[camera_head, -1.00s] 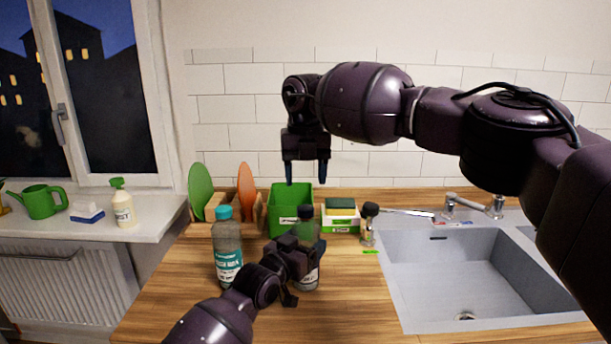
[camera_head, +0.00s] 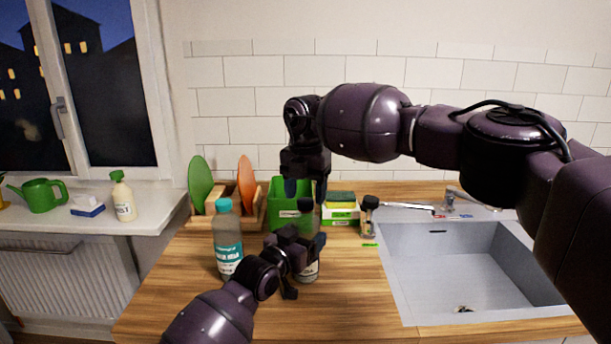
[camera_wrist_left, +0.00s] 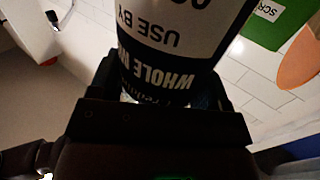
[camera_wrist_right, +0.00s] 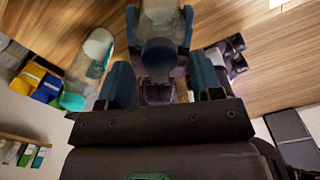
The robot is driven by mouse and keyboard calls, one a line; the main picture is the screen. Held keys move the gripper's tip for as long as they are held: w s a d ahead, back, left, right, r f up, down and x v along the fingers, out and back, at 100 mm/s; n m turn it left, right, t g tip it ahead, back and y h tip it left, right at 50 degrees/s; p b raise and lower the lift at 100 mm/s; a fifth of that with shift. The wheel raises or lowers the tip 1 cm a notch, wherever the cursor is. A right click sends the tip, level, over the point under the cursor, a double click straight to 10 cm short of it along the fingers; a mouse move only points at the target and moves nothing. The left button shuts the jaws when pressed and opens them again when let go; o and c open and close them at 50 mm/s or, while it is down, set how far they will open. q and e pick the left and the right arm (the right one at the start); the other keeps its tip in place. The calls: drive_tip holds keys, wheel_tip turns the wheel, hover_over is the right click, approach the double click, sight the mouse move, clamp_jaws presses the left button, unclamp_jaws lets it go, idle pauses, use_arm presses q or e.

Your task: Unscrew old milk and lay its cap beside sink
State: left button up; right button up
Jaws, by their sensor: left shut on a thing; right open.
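The milk bottle (camera_head: 309,268) stands upright on the wooden counter, its dark cap (camera_head: 306,204) on top. My left gripper (camera_head: 300,248) is shut around its body from the front. In the left wrist view its label (camera_wrist_left: 170,60) reads "WHOLE" and "USE BY". My right gripper (camera_head: 306,188) is open and points down just above the cap. In the right wrist view the cap (camera_wrist_right: 160,52) lies between the open fingers, and contact is not visible. The grey sink (camera_head: 394,275) is at the right; the counter left of it is mostly bare.
A second bottle with a teal cap (camera_head: 227,245) stands close left of the held one. Behind are a green bin (camera_head: 287,205), a rack with green and orange boards (camera_head: 247,188), sponge boxes (camera_head: 341,211) and a dark-topped jar (camera_head: 369,217). A small green item (camera_head: 370,245) lies by the sink.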

drive_tip(key=shift+f, duration=1.4)
drive_tip(key=c, duration=0.9)
drive_tip(key=n, duration=0.9)
drive_tip(key=shift+n, duration=0.3)
drive_tip(key=n, duration=0.8)
drive_tip(key=shift+r, duration=0.1)
